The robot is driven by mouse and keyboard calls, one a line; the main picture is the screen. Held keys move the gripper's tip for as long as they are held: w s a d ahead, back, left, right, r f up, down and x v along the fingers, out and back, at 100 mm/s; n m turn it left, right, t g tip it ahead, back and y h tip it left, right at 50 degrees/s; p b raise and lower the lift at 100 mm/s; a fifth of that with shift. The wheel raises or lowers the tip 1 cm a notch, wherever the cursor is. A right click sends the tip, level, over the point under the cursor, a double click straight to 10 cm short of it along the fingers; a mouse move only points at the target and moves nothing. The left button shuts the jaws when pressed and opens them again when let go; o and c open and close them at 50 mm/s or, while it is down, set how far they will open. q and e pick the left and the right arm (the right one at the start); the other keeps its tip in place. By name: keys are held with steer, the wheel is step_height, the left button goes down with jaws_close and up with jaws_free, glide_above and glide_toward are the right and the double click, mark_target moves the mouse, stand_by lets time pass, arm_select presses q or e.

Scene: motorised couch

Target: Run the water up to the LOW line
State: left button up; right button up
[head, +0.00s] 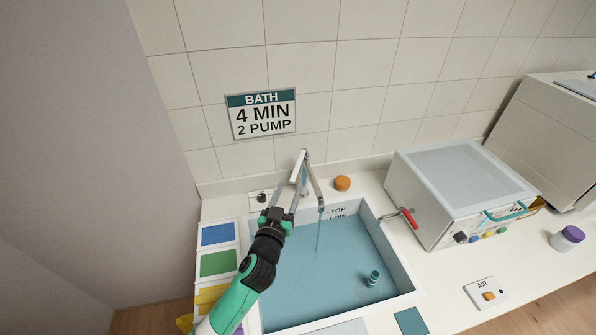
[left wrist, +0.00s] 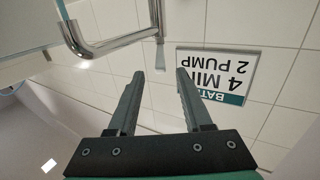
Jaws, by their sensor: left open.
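The basin (head: 399,262) holds blue water (head: 325,280). TOP and LOW (head: 338,217) are marked on its back wall. The water surface appears just below LOW, but the exact gap is hard to judge. A thin stream falls from the chrome tap (head: 314,186) into the basin. My left gripper (head: 286,196) is open just left of the tap. In the left wrist view, its fingers (left wrist: 159,74) are apart, with an upright metal piece of the tap (left wrist: 158,30) beyond the gap and a horizontal pipe at upper left. My right gripper is out of view.
A small teal object (head: 372,278) is in the water. A red-handled lever (head: 408,217) is at the right rim, beside a boxy machine (head: 460,190). Coloured trays (head: 217,235) line the left side. An orange knob (head: 342,183) stands behind the basin, below a BATH sign (head: 262,113).

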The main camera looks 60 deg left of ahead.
mark_target(297, 168)
arm_select(q)
steer(key=b+x, duration=0.1)
steer(key=x, duration=0.8)
steer(key=shift+w+a, duration=0.25)
steer(key=shift+w, duration=0.05)
jaws_close()
stand_by(0.8)
